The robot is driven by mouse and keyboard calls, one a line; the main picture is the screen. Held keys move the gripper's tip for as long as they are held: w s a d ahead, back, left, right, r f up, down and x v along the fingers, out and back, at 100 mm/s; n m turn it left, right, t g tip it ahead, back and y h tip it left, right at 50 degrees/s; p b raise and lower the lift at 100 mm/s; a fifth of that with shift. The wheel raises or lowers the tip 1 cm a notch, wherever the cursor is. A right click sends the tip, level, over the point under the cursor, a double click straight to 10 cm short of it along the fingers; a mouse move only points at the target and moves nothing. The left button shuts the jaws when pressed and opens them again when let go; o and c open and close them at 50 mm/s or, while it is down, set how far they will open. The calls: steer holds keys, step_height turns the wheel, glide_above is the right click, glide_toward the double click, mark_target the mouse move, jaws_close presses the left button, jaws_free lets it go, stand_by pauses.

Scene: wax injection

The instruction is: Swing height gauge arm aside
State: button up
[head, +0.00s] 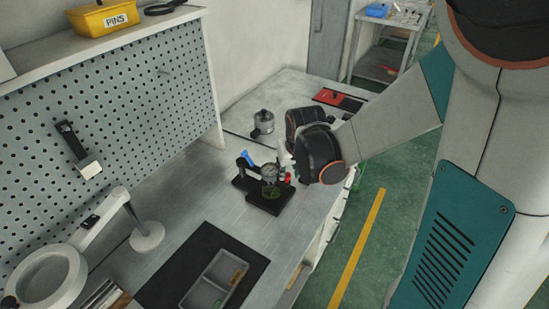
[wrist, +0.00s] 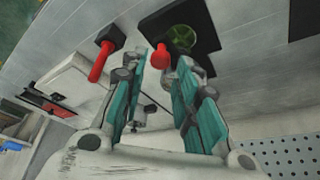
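The height gauge stands on a black base (head: 262,196) on the bench, with a round dial (head: 269,172) and a green part below it. In the wrist view, its black base (wrist: 205,42) and green round part (wrist: 183,36) show beyond the fingers. A red knob (wrist: 160,56) shows near the right finger; whether they touch is unclear. A red handle with a black end (wrist: 103,58) lies beyond the left finger. My gripper (wrist: 164,74) is open, its teal fingers apart with no object clearly held. In the head view, my gripper (head: 286,155) is beside the gauge, largely hidden by my wrist.
A grey tray (head: 213,282) on a black mat (head: 175,270) and a ring lamp (head: 50,275) are in front. A pegboard (head: 110,95) rises on the left.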

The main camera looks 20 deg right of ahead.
mark_target(288, 176)
steer(key=shift+b+x, duration=0.4)
steer(key=shift+x, duration=1.2)
jaws_close()
steer(key=shift+d, duration=0.1)
